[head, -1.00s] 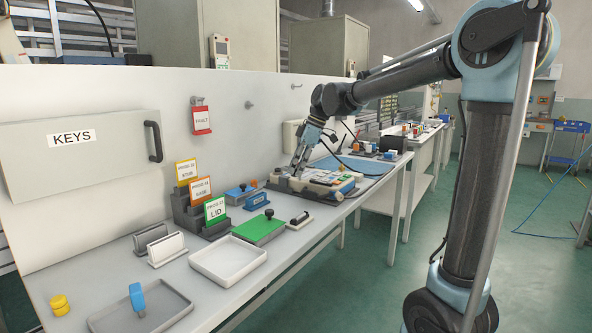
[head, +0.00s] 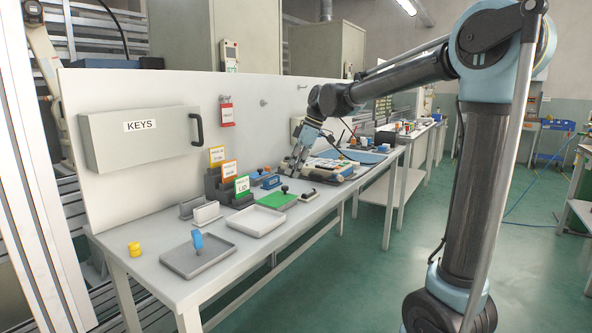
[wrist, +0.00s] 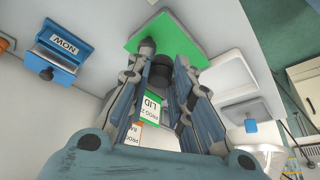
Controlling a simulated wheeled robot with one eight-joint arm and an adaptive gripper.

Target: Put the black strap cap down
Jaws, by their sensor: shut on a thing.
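My gripper (head: 293,170) hangs over the bench (head: 328,206), near the left end of a dark fixture (head: 322,176). In the wrist view the fingers of my gripper (wrist: 161,76) are closed around a dark round piece, the black strap cap (wrist: 160,67). The fingers hide part of it. The cap is too small to make out in the head view. Beyond the fingertips in the wrist view lies a green plate (wrist: 178,35) with a dark knob.
Left of the gripper stand the sign holders (head: 222,184), a blue block (head: 271,182) and the green plate (head: 278,201). A white tray (head: 232,226) and a grey tray (head: 172,263) with a blue item (head: 197,240) lie nearer. A yellow piece (head: 134,248) sits far left.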

